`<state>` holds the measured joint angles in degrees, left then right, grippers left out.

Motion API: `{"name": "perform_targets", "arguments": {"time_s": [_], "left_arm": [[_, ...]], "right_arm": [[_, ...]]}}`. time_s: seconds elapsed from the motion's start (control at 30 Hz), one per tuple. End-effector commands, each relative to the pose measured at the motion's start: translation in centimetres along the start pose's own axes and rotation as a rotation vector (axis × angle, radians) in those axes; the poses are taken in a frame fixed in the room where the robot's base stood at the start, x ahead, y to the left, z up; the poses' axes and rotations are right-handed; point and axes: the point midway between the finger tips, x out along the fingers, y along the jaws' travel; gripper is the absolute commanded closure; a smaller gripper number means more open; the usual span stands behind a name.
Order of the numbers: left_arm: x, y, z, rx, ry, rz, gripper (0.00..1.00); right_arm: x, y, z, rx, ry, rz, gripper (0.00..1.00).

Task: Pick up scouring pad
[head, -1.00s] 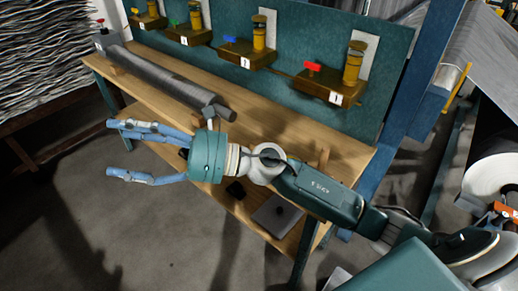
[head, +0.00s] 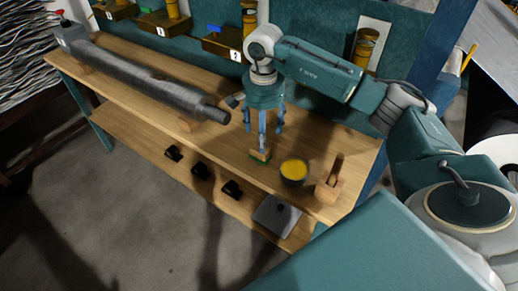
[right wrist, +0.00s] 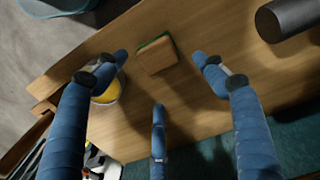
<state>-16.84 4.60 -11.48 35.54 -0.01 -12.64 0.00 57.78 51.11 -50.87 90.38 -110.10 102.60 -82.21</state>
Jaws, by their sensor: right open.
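The scouring pad (head: 260,156) is a small tan block with a green layer, lying on the wooden workbench (head: 310,140) near its front edge. In the right wrist view the pad (right wrist: 156,54) lies ahead of the fingers, between the two side fingertips. My right gripper (head: 264,135) points down above the pad with its blue fingers spread. In the right wrist view the gripper (right wrist: 160,72) is open, with nothing between its fingers. In the head view the fingers partly cover the pad, so I cannot tell whether they touch it. My left gripper is not in view.
A round tin with yellow contents (head: 293,171) stands right of the pad, with a wooden holder (head: 329,181) beyond it. A long grey roll (head: 150,80) lies to the left. Brown boxes (head: 223,45) line the bench's back panel. Black items (head: 202,170) sit on the lower shelf.

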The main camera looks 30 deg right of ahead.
Motion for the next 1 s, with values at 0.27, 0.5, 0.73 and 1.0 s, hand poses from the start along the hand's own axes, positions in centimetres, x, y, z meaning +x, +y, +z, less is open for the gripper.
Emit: {"name": "perform_targets", "arguments": {"time_s": [0.27, 0.5, 0.73, 1.0], "left_arm": [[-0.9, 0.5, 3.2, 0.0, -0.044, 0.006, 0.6], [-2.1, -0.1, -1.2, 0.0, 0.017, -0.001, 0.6], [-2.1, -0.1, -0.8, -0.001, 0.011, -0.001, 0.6], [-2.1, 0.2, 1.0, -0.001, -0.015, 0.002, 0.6]], "right_arm": [[2.4, 0.1, 0.2, -0.001, -0.003, 0.001, 0.3], [6.0, 0.1, 0.6, -0.001, -0.005, 0.0, 0.3], [7.0, 0.1, 0.5, -0.001, -0.002, -0.004, 0.3], [7.0, 0.1, 0.5, -0.001, -0.003, -0.004, 0.6]]}}
